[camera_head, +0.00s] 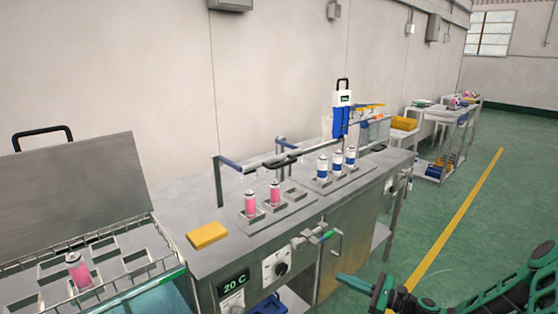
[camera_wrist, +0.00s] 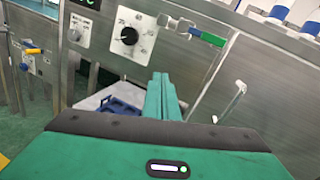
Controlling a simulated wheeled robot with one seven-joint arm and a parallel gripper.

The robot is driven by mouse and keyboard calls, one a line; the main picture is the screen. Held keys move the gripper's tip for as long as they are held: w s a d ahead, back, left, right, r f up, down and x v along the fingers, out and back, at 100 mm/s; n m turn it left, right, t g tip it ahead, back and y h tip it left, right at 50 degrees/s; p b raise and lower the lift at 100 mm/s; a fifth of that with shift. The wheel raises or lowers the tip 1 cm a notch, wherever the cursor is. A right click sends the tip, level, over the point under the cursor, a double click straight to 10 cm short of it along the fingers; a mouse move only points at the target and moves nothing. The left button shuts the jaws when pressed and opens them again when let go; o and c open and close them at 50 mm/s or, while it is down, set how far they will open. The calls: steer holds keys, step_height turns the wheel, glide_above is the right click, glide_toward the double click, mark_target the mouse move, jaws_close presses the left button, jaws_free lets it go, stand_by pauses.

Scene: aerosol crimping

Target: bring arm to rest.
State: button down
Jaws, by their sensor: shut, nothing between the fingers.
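My gripper (camera_head: 380,291) is at the lower right of the head view, in front of the metal bench and apart from it. In the wrist view its two green fingers (camera_wrist: 163,97) are together, with nothing between them. The bench front (camera_head: 340,245) faces it, with a round black dial (camera_head: 280,268), a green-handled lever (camera_head: 327,236) and a display reading 20 C (camera_head: 233,282). My green arm reaches in from the right edge of the head view.
Pink cans (camera_head: 275,192) and blue-and-white cans (camera_head: 337,160) stand in holders on the bench. A yellow block (camera_head: 207,235) lies on its top. A wire-edged bath (camera_head: 150,272) holds one pink can at left. Green floor (camera_head: 480,220) is open at right.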

steer(key=s+n+g+h, duration=0.2)
steer(key=s+n+g, duration=0.5)
steer(key=s+d+r+n+g+h, duration=0.4)
steer(key=s+d+r+n+h, duration=0.55)
steer(key=s+d+r, duration=0.75)
steer(key=s+r+h, duration=0.1)
steer(key=s+r, duration=0.4)
steer(key=s, duration=0.3)
steer(key=s+r+t+h, duration=0.1)
steer(key=s+r+h, duration=0.1)
steer(key=s+r, duration=0.4)
steer(key=shift+s+m, duration=0.35)
steer(key=shift+s, duration=0.9)
steer(key=shift+h, duration=0.25)
